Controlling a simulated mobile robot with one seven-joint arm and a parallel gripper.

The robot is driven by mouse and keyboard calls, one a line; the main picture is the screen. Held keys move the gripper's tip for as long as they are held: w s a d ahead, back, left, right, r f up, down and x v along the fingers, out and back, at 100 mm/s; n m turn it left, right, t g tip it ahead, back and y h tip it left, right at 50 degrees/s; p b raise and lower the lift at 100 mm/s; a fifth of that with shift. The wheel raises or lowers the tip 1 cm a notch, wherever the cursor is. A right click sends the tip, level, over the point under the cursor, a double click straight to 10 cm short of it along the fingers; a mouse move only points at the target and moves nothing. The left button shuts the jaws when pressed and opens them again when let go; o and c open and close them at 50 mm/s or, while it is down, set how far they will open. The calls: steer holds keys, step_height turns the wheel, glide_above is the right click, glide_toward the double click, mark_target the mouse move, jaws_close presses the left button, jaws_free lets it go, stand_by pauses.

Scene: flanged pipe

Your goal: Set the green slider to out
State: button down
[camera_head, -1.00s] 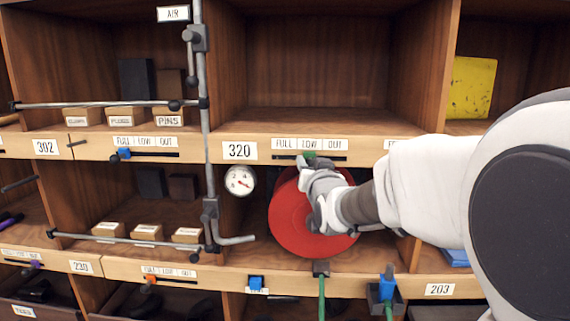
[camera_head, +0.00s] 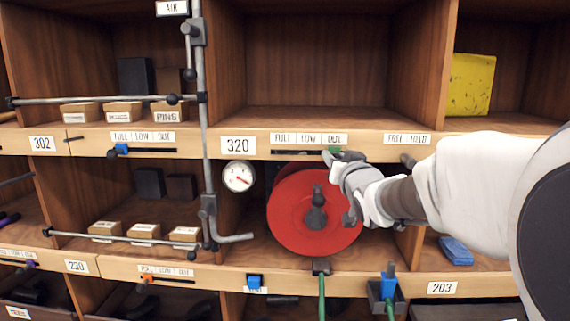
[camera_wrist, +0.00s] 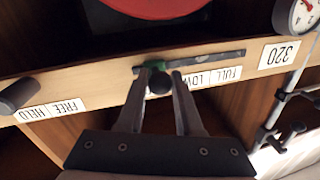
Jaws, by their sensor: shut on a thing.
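The green slider (camera_head: 333,151) sits in the dark slot under the FULL / LOW / OUT label strip (camera_head: 297,139) beside the 320 plate. It is at the right end of the slot, under the word OUT. My gripper (camera_head: 343,156) is shut on the green slider. In the wrist view, which is turned upside down, the fingers (camera_wrist: 160,82) straddle the slider, and a bit of green (camera_wrist: 153,65) shows between them. There the OUT label is hidden behind my gripper.
A red disc (camera_head: 290,222) with a dark hub is just below the slot. A gauge (camera_head: 239,177) and a vertical grey pipe (camera_head: 205,120) stand to the left. To the right are a FREE / HELD label (camera_head: 407,139) and a dark knob (camera_head: 408,161).

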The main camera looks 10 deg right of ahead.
steer(key=shift+d, duration=0.25)
steer(key=c, duration=0.6)
jaws_free()
steer(key=shift+d, duration=0.15)
steer(key=shift+s, duration=0.6)
steer(key=s+b, duration=0.1)
steer(key=s, duration=1.5)
steer(key=shift+s+b, duration=0.15)
steer(key=shift+b, duration=0.15)
steer(key=shift+f, duration=0.1)
